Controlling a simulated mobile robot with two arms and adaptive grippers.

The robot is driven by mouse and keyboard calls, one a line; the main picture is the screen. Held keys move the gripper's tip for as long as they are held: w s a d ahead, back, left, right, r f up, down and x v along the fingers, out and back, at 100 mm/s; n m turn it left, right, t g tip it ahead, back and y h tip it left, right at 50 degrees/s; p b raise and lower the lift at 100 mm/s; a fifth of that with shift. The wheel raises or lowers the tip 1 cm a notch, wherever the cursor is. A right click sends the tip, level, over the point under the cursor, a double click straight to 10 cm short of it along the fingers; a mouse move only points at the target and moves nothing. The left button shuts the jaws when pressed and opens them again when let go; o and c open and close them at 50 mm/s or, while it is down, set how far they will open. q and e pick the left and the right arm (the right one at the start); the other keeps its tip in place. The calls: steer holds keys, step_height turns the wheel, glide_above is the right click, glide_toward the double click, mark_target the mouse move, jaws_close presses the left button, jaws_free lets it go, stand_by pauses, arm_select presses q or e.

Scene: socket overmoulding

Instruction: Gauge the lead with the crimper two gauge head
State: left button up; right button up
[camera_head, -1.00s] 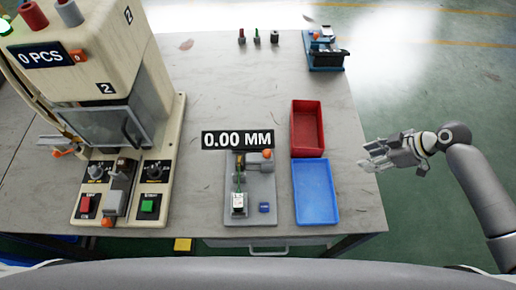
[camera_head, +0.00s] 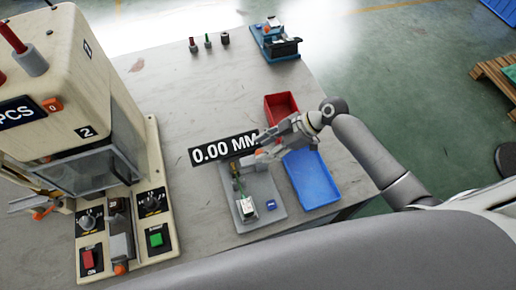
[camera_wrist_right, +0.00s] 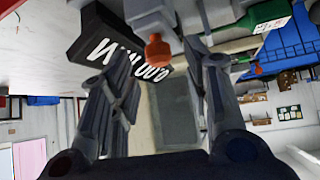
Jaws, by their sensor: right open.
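The gauge head has an orange knob (camera_head: 261,153). My right gripper (camera_head: 270,143) is open at the knob's right. In the right wrist view, the orange knob (camera_wrist_right: 157,50) shows in the gap between my spread fingers (camera_wrist_right: 160,95); I cannot tell whether they touch it. My left gripper is not in view.
A beige press (camera_head: 105,60) with buttons stands on the left. A blue fixture (camera_head: 276,42) and small pins sit at the back. The bench's middle is clear.

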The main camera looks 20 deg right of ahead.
mark_target(259, 152)
steer(key=x, duration=0.3)
steer(key=shift+f, duration=0.1)
steer(key=shift+a, duration=0.1)
steer(key=shift+c, duration=1)
steer(key=c, duration=0.5)
steer(key=shift+c, duration=1.1)
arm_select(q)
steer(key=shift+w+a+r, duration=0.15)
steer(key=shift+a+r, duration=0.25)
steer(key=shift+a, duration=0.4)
arm_select(e)
jaws_close()
